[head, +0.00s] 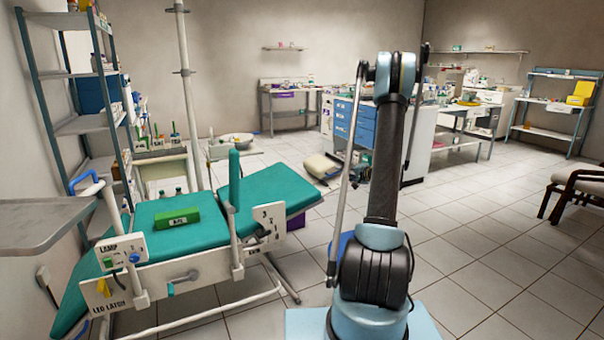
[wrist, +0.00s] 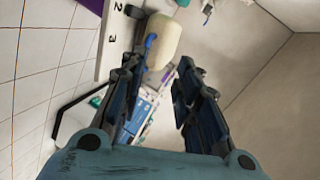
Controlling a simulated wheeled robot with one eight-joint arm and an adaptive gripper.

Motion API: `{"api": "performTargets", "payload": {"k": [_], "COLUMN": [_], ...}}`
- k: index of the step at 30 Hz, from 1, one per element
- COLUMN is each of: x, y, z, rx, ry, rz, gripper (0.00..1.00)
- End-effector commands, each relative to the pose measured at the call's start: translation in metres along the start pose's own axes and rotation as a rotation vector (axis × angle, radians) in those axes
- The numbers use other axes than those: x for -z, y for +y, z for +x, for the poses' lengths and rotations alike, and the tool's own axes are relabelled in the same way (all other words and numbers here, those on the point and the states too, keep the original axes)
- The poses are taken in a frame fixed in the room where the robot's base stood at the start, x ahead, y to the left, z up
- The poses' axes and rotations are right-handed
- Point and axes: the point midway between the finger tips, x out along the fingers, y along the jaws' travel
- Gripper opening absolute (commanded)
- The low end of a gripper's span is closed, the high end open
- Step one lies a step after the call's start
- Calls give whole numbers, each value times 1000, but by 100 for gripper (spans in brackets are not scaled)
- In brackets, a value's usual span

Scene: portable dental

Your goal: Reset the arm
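My arm (head: 385,170) stands upright in the middle of the head view, rising from its base at the bottom. The end of the arm is at the top of that view, and the fingers are too small there to make out. In the wrist view my gripper (wrist: 165,75) shows two dark fingers spread apart with a clear gap between them. Nothing is held between the fingers. The room behind appears turned on its side in the wrist view.
A green dental chair (head: 270,188) with a green box (head: 177,217) on it stands at the left. A grey tray (head: 40,222) juts in at the left edge. Blue drawers (head: 355,123) and benches stand behind. A dark chair (head: 578,190) is at the right. The tiled floor (head: 500,240) at right is clear.

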Motion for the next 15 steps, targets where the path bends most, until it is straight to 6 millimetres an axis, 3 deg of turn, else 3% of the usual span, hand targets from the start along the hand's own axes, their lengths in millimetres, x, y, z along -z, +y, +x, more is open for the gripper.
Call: {"api": "performTargets", "payload": {"k": [6,15], "x": [-39,-93], "y": [-42,-82], "z": [-24,-65], "rx": [-72,-172], "ry": [-77,-176], "rz": [-76,-176], "gripper": [30,30]}}
